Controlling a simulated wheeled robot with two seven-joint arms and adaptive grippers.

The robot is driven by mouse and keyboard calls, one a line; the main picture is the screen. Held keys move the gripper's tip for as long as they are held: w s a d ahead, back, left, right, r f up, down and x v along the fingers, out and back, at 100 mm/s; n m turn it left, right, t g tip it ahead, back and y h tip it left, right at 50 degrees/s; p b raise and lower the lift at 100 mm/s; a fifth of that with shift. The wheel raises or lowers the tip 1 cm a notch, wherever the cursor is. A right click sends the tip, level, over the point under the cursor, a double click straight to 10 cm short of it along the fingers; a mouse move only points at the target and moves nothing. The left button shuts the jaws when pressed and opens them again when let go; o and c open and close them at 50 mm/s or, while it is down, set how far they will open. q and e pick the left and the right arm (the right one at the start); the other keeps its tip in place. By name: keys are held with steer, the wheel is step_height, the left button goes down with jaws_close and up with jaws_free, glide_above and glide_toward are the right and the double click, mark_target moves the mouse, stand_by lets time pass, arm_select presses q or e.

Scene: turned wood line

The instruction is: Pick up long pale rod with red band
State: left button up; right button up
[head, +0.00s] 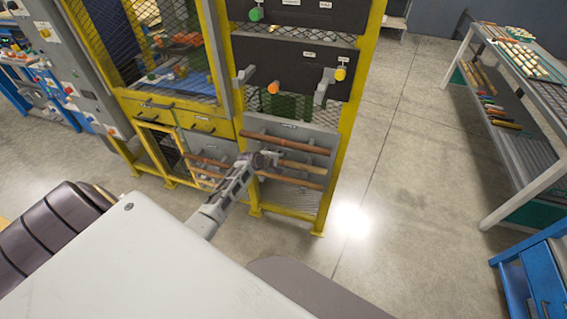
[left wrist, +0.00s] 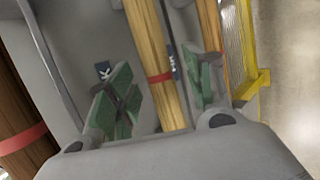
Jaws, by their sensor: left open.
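The long pale rod with a red band (left wrist: 150,50) runs between the two green-padded fingers of my left gripper (left wrist: 162,95) in the left wrist view. The fingers are open, one on each side of the rod, with visible gaps. The red band shows between them. In the head view, my left gripper (head: 266,158) is at the rod rack, and a pale rod (head: 303,167) extends to its right; its band cannot be made out there. My right gripper is not in view.
The grey rack (head: 318,140) in a yellow frame holds other rods close by. A dark brown rod with a red band (left wrist: 22,138) lies left and another tan rod (left wrist: 211,35) right in the left wrist view. Open floor (head: 400,190) lies to the right.

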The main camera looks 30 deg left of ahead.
arm_select(q)
jaws_close()
stand_by(0.4)
steer(key=shift+s+r, duration=0.15)
steer(key=shift+r, duration=0.05)
steer(key=shift+v, duration=0.8)
steer(key=s+f+v, duration=0.2)
steer(key=v, duration=1.1)
steer(key=shift+s+a+p, duration=0.25)
steer(key=shift+s+p, duration=0.1)
steer(key=shift+p, duration=0.1)
steer(key=shift+r, duration=0.1)
